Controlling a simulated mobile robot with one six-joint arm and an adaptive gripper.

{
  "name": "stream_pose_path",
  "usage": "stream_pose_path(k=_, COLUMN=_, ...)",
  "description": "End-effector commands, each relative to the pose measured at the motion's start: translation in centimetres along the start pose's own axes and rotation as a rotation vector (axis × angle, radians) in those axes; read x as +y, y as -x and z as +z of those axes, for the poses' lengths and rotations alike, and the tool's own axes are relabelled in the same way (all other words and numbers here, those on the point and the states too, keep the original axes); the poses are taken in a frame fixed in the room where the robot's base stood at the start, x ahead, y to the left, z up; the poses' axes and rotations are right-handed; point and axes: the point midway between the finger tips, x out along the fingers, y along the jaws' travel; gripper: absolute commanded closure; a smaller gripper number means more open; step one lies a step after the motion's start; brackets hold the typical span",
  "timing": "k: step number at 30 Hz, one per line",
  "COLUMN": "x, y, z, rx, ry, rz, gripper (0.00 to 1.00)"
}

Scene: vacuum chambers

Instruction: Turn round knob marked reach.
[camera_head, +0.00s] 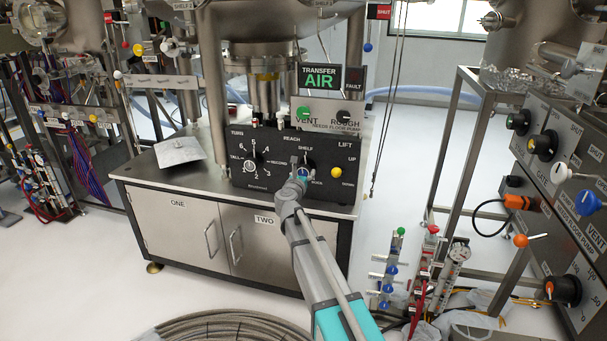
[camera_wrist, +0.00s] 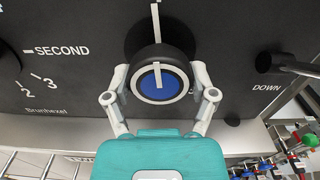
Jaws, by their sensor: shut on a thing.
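The reach knob is a round black knob with a blue cap (camera_wrist: 158,82) ringed in white, and a white pointer line on it points up in the wrist view. It sits on the black control panel (camera_head: 268,172), below the words REACH and SHELF. My gripper (camera_wrist: 159,76) is shut on the knob, with one finger at its left side and one at its right.
A steel cabinet (camera_head: 180,222) carries the panel. A coiled hose (camera_head: 215,327) lies on the floor in front. A valve panel (camera_head: 560,180) stands at right.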

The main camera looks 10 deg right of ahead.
Motion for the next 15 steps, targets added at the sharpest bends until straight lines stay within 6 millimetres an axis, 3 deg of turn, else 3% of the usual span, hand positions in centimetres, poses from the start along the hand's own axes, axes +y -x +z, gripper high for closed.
stream_pose_path(k=15, x=0.01, y=-0.12, z=0.08, rx=-0.001, ry=0.406, rz=0.002, gripper=0.74)
